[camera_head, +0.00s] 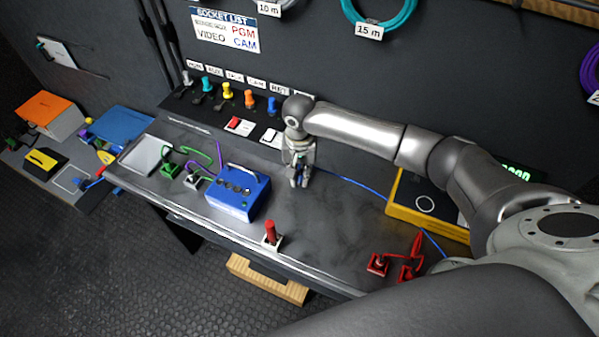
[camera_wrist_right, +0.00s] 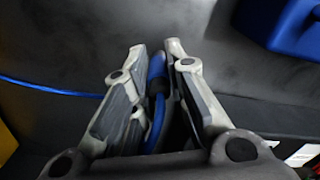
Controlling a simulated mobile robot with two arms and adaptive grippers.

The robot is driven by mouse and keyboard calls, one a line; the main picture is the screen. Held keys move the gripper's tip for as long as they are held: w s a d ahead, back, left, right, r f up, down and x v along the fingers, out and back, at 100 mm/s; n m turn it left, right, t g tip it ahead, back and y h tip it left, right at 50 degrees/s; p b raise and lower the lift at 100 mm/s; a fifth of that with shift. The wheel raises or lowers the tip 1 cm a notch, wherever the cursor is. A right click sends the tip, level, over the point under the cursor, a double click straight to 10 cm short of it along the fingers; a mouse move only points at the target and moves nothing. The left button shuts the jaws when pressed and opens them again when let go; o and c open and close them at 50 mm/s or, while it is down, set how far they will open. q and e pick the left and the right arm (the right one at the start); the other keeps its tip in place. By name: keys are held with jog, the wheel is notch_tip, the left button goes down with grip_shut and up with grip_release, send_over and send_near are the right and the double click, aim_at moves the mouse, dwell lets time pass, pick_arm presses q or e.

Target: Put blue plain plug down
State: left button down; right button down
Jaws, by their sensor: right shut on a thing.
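My right gripper (camera_head: 299,180) points down over the dark bench, with its fingertips low near the surface. It is shut on the blue plain plug, whose blue body shows between the fingers in the right wrist view (camera_wrist_right: 157,68); the fingers (camera_wrist_right: 160,52) hide part of it. A blue cable (camera_head: 352,182) runs from near the gripper to the right across the bench, and it also shows in the right wrist view (camera_wrist_right: 50,88). Whether the plug touches the bench cannot be told. My left gripper is not in view.
A blue box (camera_head: 238,192) with knobs stands left of the gripper. A red plug on a white base (camera_head: 271,234) stands near the front edge. Red connectors (camera_head: 378,264) and a yellow-edged case (camera_head: 408,212) lie right. Bare bench (camera_head: 325,225) lies between.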

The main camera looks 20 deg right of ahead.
jog(key=shift+f, duration=0.1)
jog(key=c, duration=1.4)
grip_release()
jog(key=shift+c, duration=0.2)
